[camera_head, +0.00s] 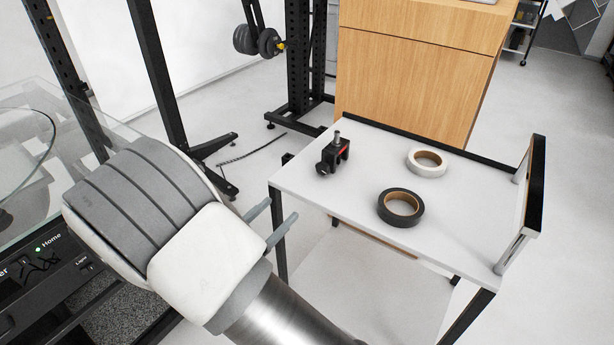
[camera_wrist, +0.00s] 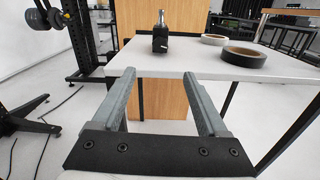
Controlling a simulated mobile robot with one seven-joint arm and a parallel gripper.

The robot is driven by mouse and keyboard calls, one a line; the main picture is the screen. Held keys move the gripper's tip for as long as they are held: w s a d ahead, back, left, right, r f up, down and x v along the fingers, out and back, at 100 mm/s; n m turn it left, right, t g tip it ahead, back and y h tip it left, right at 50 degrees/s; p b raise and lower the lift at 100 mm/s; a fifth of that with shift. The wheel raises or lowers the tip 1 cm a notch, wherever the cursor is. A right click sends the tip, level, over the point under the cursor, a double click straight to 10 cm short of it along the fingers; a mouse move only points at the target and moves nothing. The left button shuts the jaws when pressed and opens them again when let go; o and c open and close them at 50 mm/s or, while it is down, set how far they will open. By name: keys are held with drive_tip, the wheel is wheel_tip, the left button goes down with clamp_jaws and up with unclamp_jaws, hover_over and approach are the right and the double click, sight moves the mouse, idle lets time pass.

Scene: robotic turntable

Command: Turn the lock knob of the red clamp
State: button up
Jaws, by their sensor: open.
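A small black clamp (camera_head: 332,156) with a red patch and a metal post on top stands near the left back part of the white table. In the wrist view the clamp (camera_wrist: 161,38) stands beyond my fingertips, near the table's front edge, and its metal post points up. The lock knob is not clearly told apart at this size. My gripper (camera_head: 271,223) is open and empty, left of the table and apart from the clamp. In the wrist view my gripper (camera_wrist: 160,78) shows both grey fingers spread, with nothing between them.
A black tape roll (camera_head: 401,207) and a white tape roll (camera_head: 427,162) lie on the white table (camera_head: 458,215), right of the clamp. Black rails edge the table's back and right side. A wooden cabinet (camera_head: 415,75) stands behind it. A glass-topped machine (camera_head: 30,140) is at the left.

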sight(321, 170)
drive_tip(key=b+x, duration=0.3)
drive_tip(key=x, duration=1.4)
drive_tip(key=shift+w+d+b, duration=0.1)
drive_tip(key=shift+b, duration=0.3)
drive_tip(key=shift+r, duration=0.1)
clamp_jaws()
